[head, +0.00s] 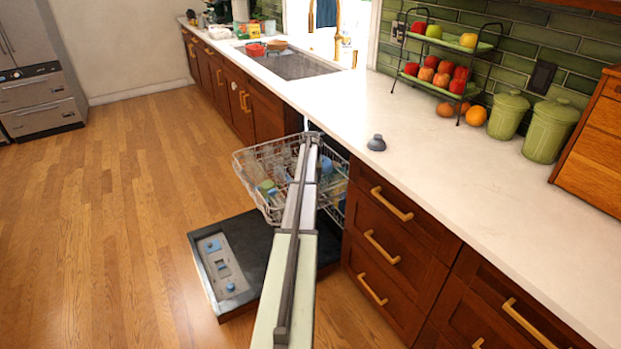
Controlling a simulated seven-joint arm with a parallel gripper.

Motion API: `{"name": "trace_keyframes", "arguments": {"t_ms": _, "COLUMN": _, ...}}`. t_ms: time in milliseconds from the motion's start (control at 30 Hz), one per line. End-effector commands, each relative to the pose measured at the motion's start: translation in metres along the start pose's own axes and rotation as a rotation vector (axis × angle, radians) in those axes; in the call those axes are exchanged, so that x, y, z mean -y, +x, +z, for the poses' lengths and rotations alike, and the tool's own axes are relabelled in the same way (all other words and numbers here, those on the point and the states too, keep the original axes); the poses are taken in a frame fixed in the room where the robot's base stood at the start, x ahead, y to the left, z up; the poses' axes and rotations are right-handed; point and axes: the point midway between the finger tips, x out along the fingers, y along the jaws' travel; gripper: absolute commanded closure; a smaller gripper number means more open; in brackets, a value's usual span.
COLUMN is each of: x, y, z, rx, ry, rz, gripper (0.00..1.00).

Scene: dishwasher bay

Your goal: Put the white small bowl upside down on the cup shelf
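The dishwasher's pulled-out upper rack (243,165) is wire and holds several dishes. Among them are a pale green piece (266,187) and a bluish piece (327,166) at the right side. I cannot make out a white small bowl for sure, nor pick out the cup shelf within the rack. My arm reaches from the bottom middle up across the rack and hides its centre. My gripper cannot be made out at the arm's far end, so what it holds does not show.
The dishwasher door (257,262) lies open and low over the floor. A small grey-blue object (377,143) sits on the white counter (450,170). Floor at left is clear.

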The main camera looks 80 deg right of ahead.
Motion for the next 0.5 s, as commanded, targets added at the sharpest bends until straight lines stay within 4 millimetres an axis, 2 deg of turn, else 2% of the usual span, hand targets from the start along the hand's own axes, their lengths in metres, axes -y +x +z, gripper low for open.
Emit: {"name": "trace_keyframes", "arguments": {"t_ms": 500, "x": -0.0001, "y": 0.0083, "z": 0.001, "rx": 0.0, "ry": 0.0, "rz": 0.0, "gripper": 0.62}}
